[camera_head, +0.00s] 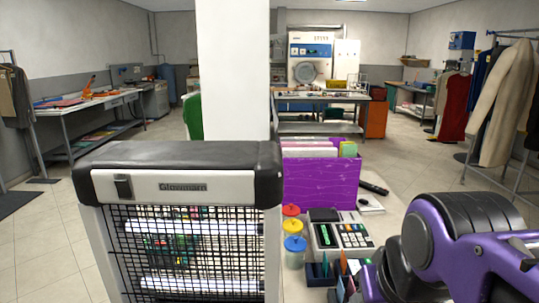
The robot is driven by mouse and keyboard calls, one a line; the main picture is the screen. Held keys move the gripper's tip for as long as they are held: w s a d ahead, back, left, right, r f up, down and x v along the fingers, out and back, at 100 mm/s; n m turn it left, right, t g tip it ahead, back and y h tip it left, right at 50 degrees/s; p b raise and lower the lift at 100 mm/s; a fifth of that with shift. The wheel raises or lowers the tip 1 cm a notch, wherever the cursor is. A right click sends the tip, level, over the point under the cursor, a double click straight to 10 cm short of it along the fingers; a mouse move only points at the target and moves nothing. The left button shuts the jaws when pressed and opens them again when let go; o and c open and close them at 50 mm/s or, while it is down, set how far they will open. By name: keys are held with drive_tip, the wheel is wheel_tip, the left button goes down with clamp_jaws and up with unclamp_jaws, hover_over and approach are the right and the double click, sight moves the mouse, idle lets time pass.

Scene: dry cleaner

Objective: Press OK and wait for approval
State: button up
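The keys are too small to read, so I cannot tell which one is OK. My purple and black arm (465,235) fills the lower right corner, just right of the keypad. Its fingertips do not show, so I cannot see whether anything touches the keys.
A white and black insect-killer lamp (180,186) stands at the front left.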

clamp_jaws()
idle(1.8)
